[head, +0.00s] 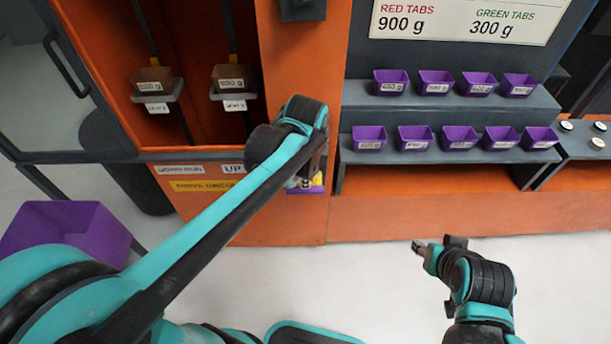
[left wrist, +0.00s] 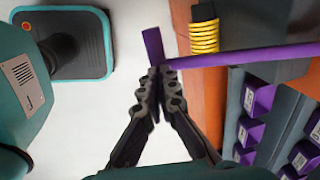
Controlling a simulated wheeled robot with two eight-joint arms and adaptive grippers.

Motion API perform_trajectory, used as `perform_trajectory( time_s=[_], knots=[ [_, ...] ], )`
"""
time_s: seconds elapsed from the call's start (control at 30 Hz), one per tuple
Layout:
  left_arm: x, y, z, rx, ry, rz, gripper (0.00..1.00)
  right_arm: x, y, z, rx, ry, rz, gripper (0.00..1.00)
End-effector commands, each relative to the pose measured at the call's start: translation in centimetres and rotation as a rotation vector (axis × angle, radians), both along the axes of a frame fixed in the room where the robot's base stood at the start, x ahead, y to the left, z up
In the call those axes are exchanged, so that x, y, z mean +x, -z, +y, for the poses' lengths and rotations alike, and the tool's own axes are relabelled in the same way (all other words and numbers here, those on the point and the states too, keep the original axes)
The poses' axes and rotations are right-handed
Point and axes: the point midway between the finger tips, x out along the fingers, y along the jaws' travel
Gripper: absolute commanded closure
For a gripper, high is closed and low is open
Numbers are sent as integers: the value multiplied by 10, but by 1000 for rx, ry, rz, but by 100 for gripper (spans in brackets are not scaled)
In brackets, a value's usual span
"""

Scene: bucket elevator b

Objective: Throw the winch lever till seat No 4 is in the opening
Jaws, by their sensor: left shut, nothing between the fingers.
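My left gripper (left wrist: 158,72) is shut with nothing between its fingers. Its tips are at a purple bar (left wrist: 153,45); I cannot tell whether they touch it. The bar meets a long purple strip (left wrist: 245,57) beside a yellow coil (left wrist: 204,38); which part is the winch lever is unclear. In the head view the left arm mostly hides this spot, with a little purple (head: 305,190) showing below it. Two grey seats (head: 158,97) and (head: 233,96) carry brown boxes in the orange housing; their tags are too small to read. My right gripper (head: 420,248) hangs low over the floor.
A sign reading UP (head: 233,169) and a yellow sign (head: 205,186) are left of my arm. Purple bins stand on a two-step grey rack (head: 450,97) at the right. A large purple bin (head: 65,232) is at the left. The floor ahead (head: 370,270) is clear.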

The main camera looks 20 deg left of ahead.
Motion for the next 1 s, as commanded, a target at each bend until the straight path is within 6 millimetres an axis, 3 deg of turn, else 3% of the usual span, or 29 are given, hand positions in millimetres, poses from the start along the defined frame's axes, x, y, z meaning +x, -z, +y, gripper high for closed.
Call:
perform_trajectory(
  time_s=[0.13, 0.5, 0.77, 1.0],
  knots=[
    [1, 10, 0, 0, 0, 0, 100, 0, 5, 0, 0, 0, 0, 60],
    [2, 11, 0, 1, 0, -4, 100, 0, 5, 0, 0, 0, 0, 60],
    [9, 44, 2, 42, 1, -147, 100, 0, 16, 0, 0, 0, 0, 60],
    [11, 47, 3, 50, 0, -174, 100, 0, 16, 0, 0, 0, 0, 60]
  ],
)
